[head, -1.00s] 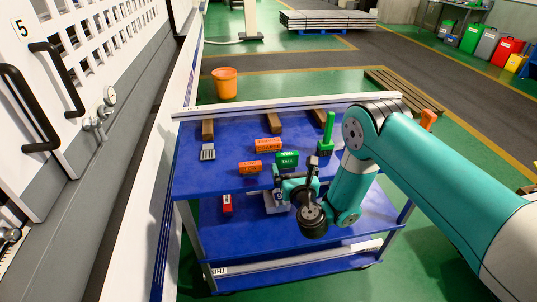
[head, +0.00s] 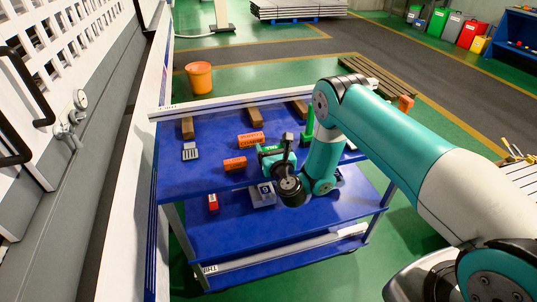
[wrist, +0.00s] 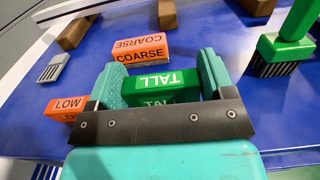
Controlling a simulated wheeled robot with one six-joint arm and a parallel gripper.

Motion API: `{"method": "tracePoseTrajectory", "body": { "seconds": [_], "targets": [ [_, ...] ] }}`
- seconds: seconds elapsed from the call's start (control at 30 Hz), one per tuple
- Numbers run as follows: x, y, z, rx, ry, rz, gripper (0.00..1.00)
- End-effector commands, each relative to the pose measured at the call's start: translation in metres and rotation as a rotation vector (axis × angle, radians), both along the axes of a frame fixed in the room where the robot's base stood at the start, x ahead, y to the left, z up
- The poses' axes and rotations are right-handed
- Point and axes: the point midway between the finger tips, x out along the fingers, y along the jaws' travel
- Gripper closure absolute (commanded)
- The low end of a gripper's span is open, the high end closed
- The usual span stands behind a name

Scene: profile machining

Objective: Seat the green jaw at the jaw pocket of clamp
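The green jaw, a block marked TALL (wrist: 160,88), lies on the blue cart top; in the head view my arm partly covers it (head: 271,148). My gripper (wrist: 162,75) is over it, with one teal finger at each end of the block. The fingers are wide apart, and no firm grip on the block shows. In the head view my gripper (head: 270,154) is low over the cart's front edge. A grey fixture with a blue label (head: 262,194) stands on the lower shelf; I cannot tell whether it is the clamp. No jaw pocket can be made out.
Orange blocks marked COARSE (wrist: 140,47) and LOW (wrist: 66,108) lie close to the green one. A green brush (wrist: 283,50) stands to the right. A white rail (head: 250,100) runs along the cart's back edge.

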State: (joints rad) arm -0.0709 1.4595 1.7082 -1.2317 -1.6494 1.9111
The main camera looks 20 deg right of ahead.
Motion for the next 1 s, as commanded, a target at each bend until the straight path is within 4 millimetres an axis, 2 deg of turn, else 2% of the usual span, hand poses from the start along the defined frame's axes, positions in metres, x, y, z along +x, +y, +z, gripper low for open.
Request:
{"method": "tracePoseTrajectory", "body": {
  "seconds": [0.03,0.13,0.43,0.57,0.77,0.9,1.0],
  "targets": [
    [0.000,0.000,0.000,0.000,0.000,-0.001,0.37],
    [0.000,0.000,0.000,-0.001,0.000,-0.001,0.59],
    [0.000,0.001,0.002,0.000,-0.002,-0.001,0.59],
    [0.001,0.002,0.011,0.000,-0.002,0.000,0.59],
    [0.001,0.003,0.047,0.001,-0.004,0.002,0.59],
    [0.000,0.003,0.095,0.001,-0.004,0.002,0.59],
    [0.000,0.003,0.120,-0.001,-0.002,0.003,0.59]
  ]
}}
